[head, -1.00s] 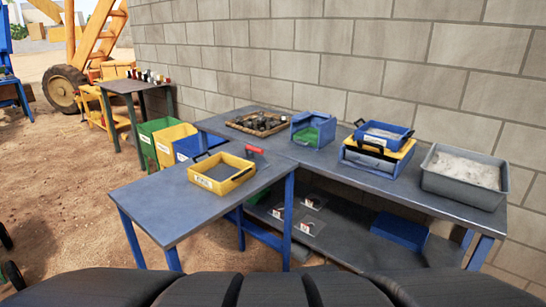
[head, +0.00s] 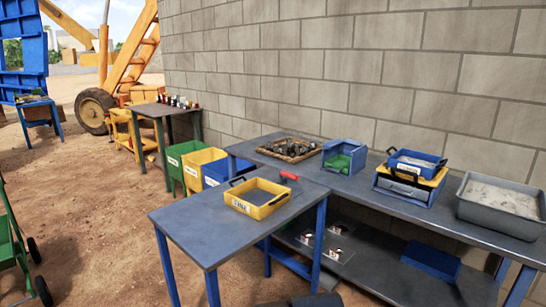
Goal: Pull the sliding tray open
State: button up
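A blue stand (head: 401,194) sits on the long grey bench at the right, near the wall. A yellow tray (head: 428,184) lies above that, and a smaller blue tray (head: 415,162) with grey material sits on top. I cannot tell for sure which of these slides. My gripper is not in view.
A yellow tray (head: 257,207) stands on the near bench (head: 215,230), by a red-handled tool (head: 289,176). A grey bin (head: 499,201) stands right of the stand, and a blue-green bin (head: 345,156) left of it. Open dirt ground (head: 100,210) lies left.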

aim_at(415, 190)
jog(key=i+l, duration=0.4)
jog(key=i+l+u, duration=0.15)
jog(key=i+l, duration=0.25)
jog(key=l, duration=0.2)
jog(key=i+l, duration=0.4)
jog(key=l, duration=0.15)
jog(key=u, duration=0.05)
